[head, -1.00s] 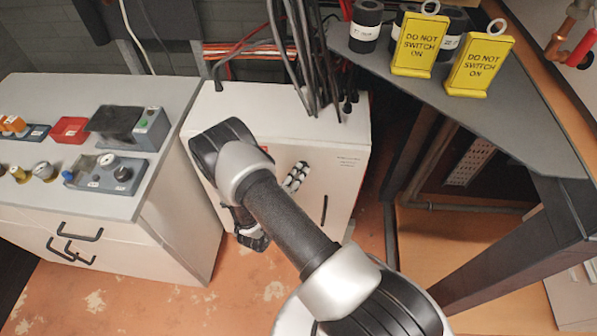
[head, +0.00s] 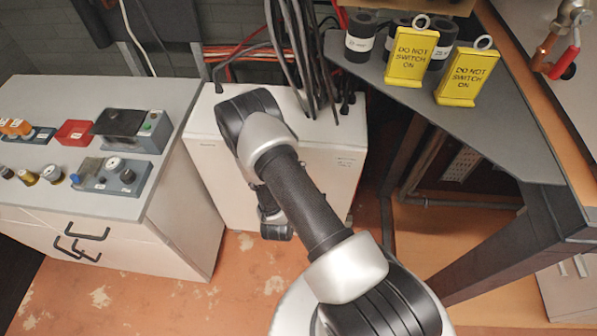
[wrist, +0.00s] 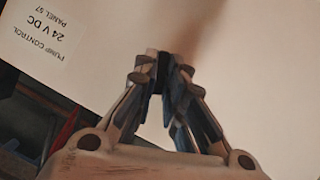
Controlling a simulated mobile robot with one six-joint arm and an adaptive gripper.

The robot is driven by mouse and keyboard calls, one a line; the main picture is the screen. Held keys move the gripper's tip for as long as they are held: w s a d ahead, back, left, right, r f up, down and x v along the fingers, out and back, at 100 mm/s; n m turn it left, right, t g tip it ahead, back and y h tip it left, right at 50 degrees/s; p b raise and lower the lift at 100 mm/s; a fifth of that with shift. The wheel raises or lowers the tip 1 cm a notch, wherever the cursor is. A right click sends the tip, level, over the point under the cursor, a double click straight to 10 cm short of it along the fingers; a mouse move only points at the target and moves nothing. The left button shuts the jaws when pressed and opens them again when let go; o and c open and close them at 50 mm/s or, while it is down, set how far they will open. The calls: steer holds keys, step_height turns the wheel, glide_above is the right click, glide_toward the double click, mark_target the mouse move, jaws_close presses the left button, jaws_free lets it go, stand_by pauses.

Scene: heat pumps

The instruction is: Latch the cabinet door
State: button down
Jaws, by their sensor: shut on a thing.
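The white cabinet (head: 338,185) stands low on the floor, its front face partly hidden behind my arm in the head view. I cannot tell whether its door sits flush. In the wrist view the pale door panel (wrist: 245,60) fills most of the picture, with a "PUMP CONTROL 24 V DC" label (wrist: 42,38) at upper left. My gripper (wrist: 162,72) is against this panel, its fingers closed around a small dark piece that looks like the door handle. Most of that piece is hidden by the fingers. The head view hides the fingertips behind the arm.
Black cables (head: 300,60) rise from the cabinet's top. A drawer unit (head: 170,185) with switch boxes stands to the left. A dark bench (head: 480,130) with yellow "DO NOT SWITCH ON" signs (head: 411,52) is to the right. Some floor in front is clear.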

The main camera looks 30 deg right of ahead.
steer(key=shift+d+m+t+y, duration=0.15)
steer(key=shift+m+t+y, duration=0.5)
steer(key=shift+m, duration=0.65)
steer(key=c, duration=1.7)
jaws_free()
steer(key=shift+o, duration=0.2)
steer(key=shift+s, duration=0.1)
steer(key=v, duration=1.2)
steer(key=shift+r, duration=0.25)
